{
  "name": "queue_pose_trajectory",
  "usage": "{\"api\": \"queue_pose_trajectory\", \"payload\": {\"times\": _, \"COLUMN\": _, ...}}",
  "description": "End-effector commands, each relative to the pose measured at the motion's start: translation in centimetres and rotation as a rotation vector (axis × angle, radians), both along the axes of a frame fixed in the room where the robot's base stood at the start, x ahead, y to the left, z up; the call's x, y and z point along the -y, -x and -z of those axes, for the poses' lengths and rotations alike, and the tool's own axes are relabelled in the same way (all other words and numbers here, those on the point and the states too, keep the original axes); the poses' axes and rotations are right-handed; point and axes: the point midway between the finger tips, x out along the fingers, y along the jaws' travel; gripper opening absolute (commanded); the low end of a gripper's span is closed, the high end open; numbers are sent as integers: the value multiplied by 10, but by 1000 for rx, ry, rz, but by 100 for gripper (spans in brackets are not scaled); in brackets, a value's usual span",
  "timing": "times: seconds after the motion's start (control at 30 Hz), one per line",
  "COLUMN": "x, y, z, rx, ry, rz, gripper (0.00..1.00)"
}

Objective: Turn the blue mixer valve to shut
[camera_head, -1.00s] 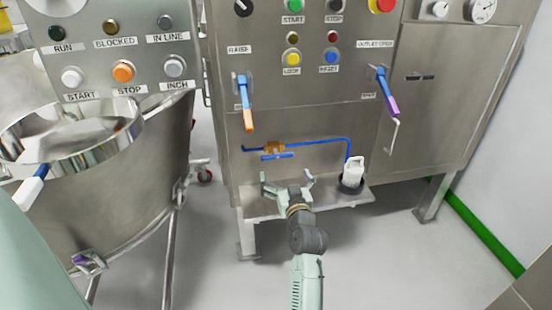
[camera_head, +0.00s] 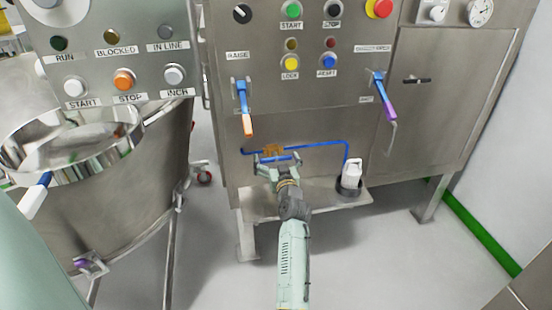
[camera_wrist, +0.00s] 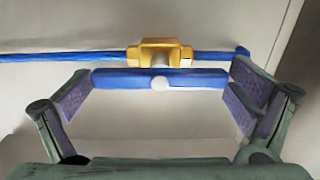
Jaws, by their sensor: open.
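The blue mixer valve has a brass body (camera_head: 272,150) on a thin blue pipe (camera_head: 322,144) across the lower front of the steel cabinet. Its blue handle (camera_wrist: 160,78) lies level, parallel to the pipe, in the wrist view, with a white round hub at its middle. My gripper (camera_head: 277,160) is at the valve, partly covering the handle in the head view. Whether the pads touch the handle ends I cannot tell.
A blue-and-orange lever (camera_head: 244,108) and a blue-and-purple lever (camera_head: 384,96) are above the valve. A steel bowl machine (camera_head: 110,215) is at left.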

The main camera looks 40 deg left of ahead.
Motion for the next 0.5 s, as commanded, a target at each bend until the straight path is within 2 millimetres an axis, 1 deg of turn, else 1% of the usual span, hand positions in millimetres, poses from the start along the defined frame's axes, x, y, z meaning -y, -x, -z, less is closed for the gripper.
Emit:
{"api": "queue_pose_trajectory", "payload": {"times": 0.07, "x": 0, "y": 0, "z": 0, "rx": 0, "ry": 0, "rz": 0, "gripper": 99}}
{"api": "queue_pose_trajectory", "payload": {"times": 0.5, "x": 0, "y": 0, "z": 0, "rx": 0, "ry": 0, "rz": 0, "gripper": 70}}
